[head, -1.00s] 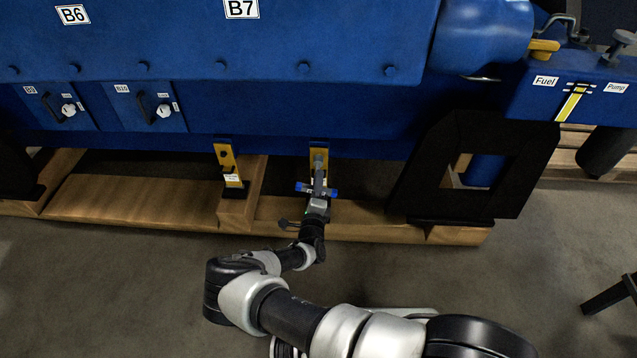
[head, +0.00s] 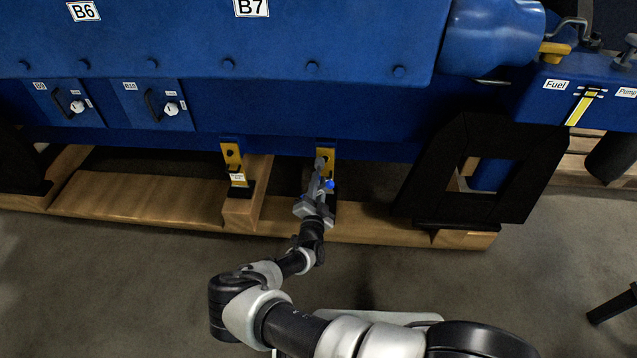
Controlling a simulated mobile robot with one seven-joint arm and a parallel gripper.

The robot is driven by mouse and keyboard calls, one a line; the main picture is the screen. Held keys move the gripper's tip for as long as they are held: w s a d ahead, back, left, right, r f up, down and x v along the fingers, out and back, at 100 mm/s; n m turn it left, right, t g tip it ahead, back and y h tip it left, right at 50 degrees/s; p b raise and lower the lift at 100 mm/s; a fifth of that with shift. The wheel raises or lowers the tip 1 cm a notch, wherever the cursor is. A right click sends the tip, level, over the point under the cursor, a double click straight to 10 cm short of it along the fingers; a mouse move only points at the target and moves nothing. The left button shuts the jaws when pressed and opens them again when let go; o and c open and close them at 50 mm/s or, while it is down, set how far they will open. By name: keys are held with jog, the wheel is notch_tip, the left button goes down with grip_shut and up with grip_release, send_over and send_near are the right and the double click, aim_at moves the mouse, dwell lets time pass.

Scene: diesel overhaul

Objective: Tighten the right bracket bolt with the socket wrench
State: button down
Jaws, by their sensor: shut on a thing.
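The right yellow bracket (head: 326,149) hangs from the lower edge of the blue engine and is partly hidden by the wrench and my gripper. The grey socket wrench (head: 318,174) is in my gripper (head: 322,188), which is shut on it. The wrench's head end lies in front of the right bracket, over where its bolt would be. I cannot tell whether the socket is seated on the bolt, which is hidden. The left yellow bracket (head: 233,160) has a dark bolt or hole near its top and a small white label.
The blue engine (head: 260,110) fills the upper view. Wooden beams (head: 140,205) run below it, with a wooden block (head: 243,208) by the left bracket. A black support frame (head: 430,180) stands to the right. The grey floor (head: 110,290) in front is clear.

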jog(key=n, duration=0.5)
jog(key=shift+a+f, duration=0.15)
jog(key=shift+f, duration=0.25)
jog(key=n, duration=0.4)
jog(key=f+n, duration=0.1)
jog(key=shift+n+y, duration=0.3)
jog(key=shift+n, duration=0.1)
jog(key=shift+d, duration=1.55)
jog(key=shift+a, duration=0.2)
jog(key=shift+s+a, duration=0.15)
jog(key=shift+a, duration=0.3)
